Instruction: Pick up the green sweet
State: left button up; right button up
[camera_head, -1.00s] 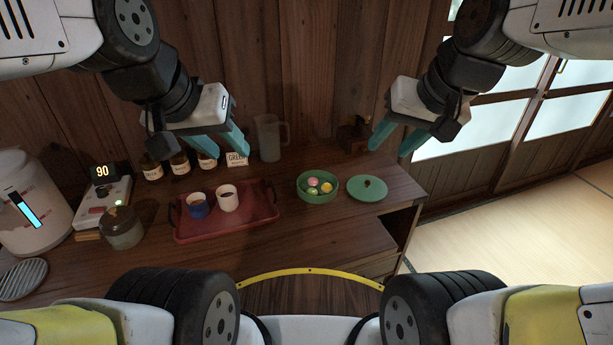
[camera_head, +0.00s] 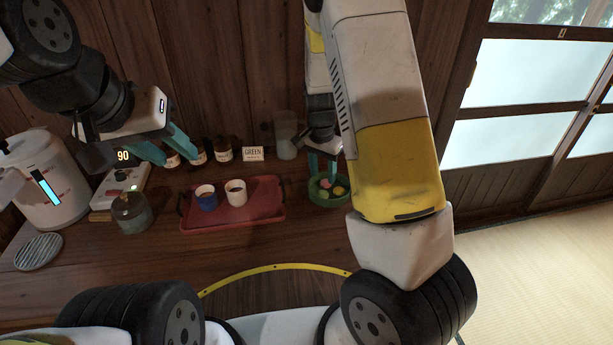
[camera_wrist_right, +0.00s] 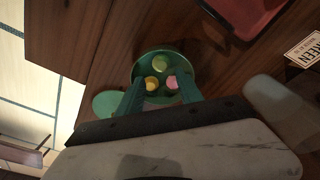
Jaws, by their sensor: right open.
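The green sweet (camera_wrist_right: 161,65) lies in the round green bowl (camera_wrist_right: 140,68) with a yellow sweet (camera_wrist_right: 152,84) and a pink sweet (camera_wrist_right: 172,82). In the head view the green bowl (camera_head: 316,201) is partly hidden by my right arm, and the green sweet (camera_head: 323,194) shows at its near side. My right gripper (camera_head: 322,173) is over the bowl, fingers pointing down, open and empty. In the wrist view its fingers (camera_wrist_right: 160,92) are at either side of the bowl's near part.
A red tray (camera_head: 262,207) with a blue cup (camera_head: 206,197) and a white cup (camera_head: 236,192) stands left of the bowl. A green lid (camera_wrist_right: 112,103) lies beside the bowl.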

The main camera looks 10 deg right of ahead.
aim_at(323, 192)
jog(key=f, duration=0.5)
jog(key=w+f, duration=0.1)
jog(key=f, duration=0.1)
jog(key=shift+d+f, duration=0.2)
jog(key=shift+f, duration=0.15)
grip_shut()
jog(key=shift+r, duration=0.1)
